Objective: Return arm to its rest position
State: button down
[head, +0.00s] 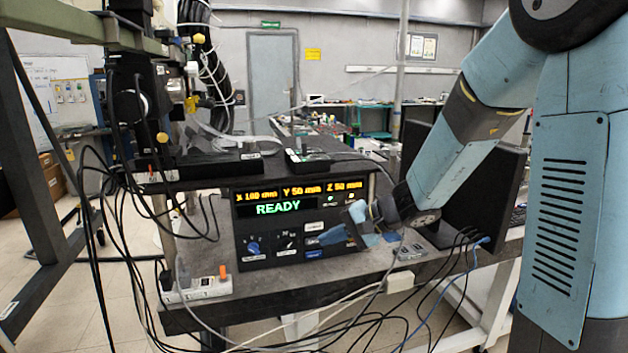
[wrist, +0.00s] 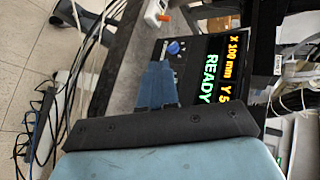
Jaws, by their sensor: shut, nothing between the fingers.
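My arm reaches in from the right in the head view. My gripper (head: 326,236) is shut and empty. It is in front of the lower right part of a black control box (head: 262,262) and hides some of its buttons. I cannot tell whether the fingertips touch the panel. The box's display (head: 298,197) reads X 100 mm, Y 50 mm, Z 50 mm and READY. A blue knob (head: 253,247) is at the panel's lower left. In the wrist view the shut blue fingers (wrist: 157,78) show beside the turned panel, with the blue knob (wrist: 174,47) just beyond them.
A dark monitor (head: 480,190) stands right of the box, close to my forearm. A power strip (head: 197,286) sits at the table's left front corner. Many loose cables hang along the table's front edge and left side. Equipment stands on the shelf above.

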jog(key=s+d+r+n+t+h, duration=0.1)
jog(key=s+d+r+h, duration=0.4)
jog(key=s+d, duration=0.5)
jog(key=s+d+r+n+t+h, duration=0.1)
jog(key=s+d+r+n+h, duration=0.2)
jog(key=s+d+r+h, duration=0.3)
jog(key=s+d+r, duration=0.1)
jog(key=s+d, duration=0.2)
jog(key=s, duration=0.2)
jog(key=shift+d+n+t, duration=0.3)
jog(key=shift+d, duration=0.05)
jog(key=shift+r, duration=0.1)
dwell(0.9)
